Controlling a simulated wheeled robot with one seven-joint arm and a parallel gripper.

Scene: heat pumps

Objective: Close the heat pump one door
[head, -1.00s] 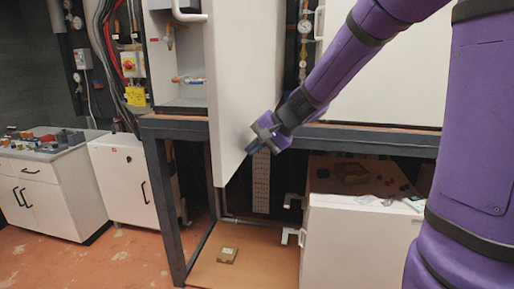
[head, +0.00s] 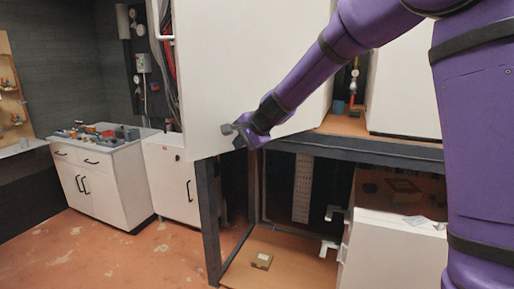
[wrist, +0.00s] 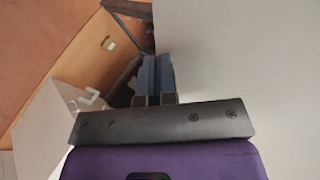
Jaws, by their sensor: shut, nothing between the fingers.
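The heat pump door (head: 225,80) is a large white panel in the middle of the head view. It now hides most of the cabinet interior behind it. In the wrist view the dark fingers (wrist: 154,80) are together with nothing held, beside the white door surface (wrist: 240,60) on the right.
A dark metal frame (head: 208,215) stands under the door. A white cabinet (head: 105,190) with cluttered top stands at left. The red floor (head: 110,250) is open at front left.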

